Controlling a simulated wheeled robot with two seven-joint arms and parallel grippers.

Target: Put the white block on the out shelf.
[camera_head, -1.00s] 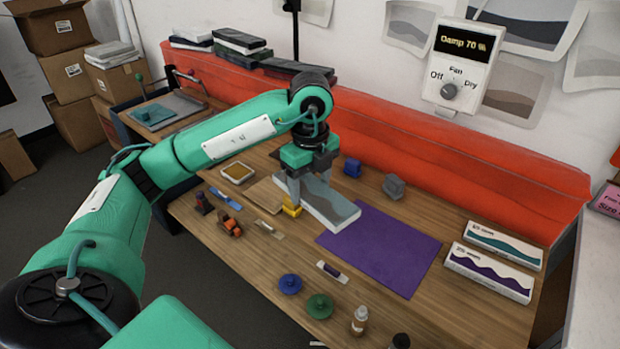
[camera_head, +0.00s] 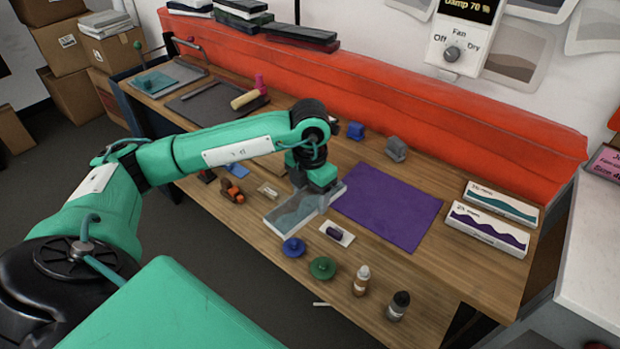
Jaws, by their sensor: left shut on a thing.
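The white block (camera_head: 292,214), a flat piece with a grey wave picture on top, is at the front left of the purple sheet (camera_head: 390,207). My left gripper (camera_head: 308,195) is shut on it; its fingers are largely hidden under the wrist. I cannot tell whether the block touches the table or hangs just above it. No shelf is clearly marked as the out shelf; a long red ledge (camera_head: 430,115) runs along the back, with dark and white flat pieces on it. My right gripper is not in view.
Blue (camera_head: 293,247) and green (camera_head: 322,268) knobbed discs, a small card with a purple piece (camera_head: 337,233) and bottles (camera_head: 361,280) stand near the front edge. Two wave-pattern boxes (camera_head: 488,229) lie at the right. The purple sheet is bare.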

